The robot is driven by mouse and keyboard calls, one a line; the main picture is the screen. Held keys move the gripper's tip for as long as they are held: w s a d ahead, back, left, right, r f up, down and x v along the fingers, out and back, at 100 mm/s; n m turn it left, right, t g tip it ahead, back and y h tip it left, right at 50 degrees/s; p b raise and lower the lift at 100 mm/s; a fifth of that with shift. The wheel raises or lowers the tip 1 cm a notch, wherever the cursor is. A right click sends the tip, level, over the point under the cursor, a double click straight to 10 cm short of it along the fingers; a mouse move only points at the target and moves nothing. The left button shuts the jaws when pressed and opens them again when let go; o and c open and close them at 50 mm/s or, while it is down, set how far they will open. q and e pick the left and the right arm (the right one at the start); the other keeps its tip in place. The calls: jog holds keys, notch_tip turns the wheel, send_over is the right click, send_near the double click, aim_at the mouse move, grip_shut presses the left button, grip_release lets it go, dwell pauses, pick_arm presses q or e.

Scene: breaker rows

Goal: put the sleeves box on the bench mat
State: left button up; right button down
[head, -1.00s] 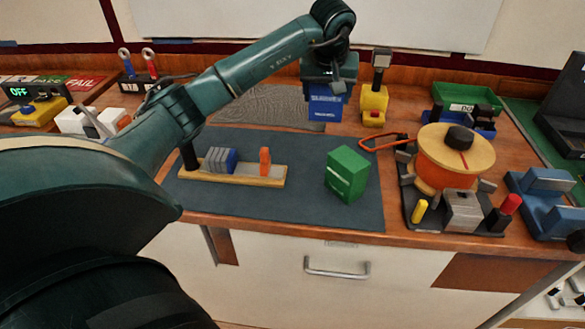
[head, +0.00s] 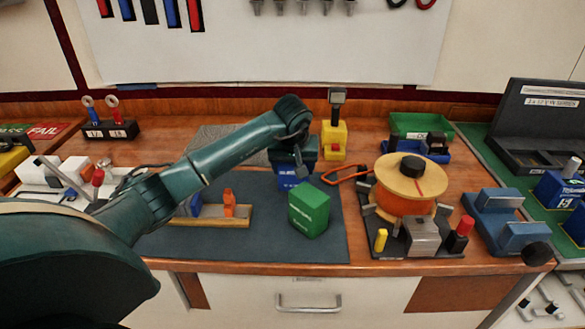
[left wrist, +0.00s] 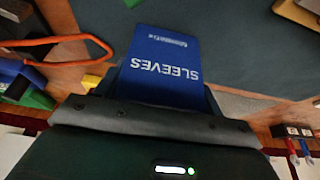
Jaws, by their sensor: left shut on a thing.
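The blue sleeves box (head: 290,180) is held in my left gripper (head: 294,160), near the back edge of the dark bench mat (head: 270,245). In the left wrist view the sleeves box (left wrist: 165,65) shows its white SLEEVES lettering between the jaws of my left gripper (left wrist: 160,95). I cannot tell whether the box touches the mat. A green box (head: 309,211) stands on the mat just in front and to the right of it. My right gripper is not in view.
A wooden rail (head: 225,216) with breakers lies on the mat's left part, partly behind my left arm. An orange spool (head: 405,190) stands right of the mat, with an orange cable loop (head: 343,174) beside it. The mat's front right part is clear.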

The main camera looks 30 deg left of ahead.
pick_arm(q)
jog(key=shift+f, duration=0.4)
jog(key=shift+f, duration=0.2)
jog(key=o, duration=1.2)
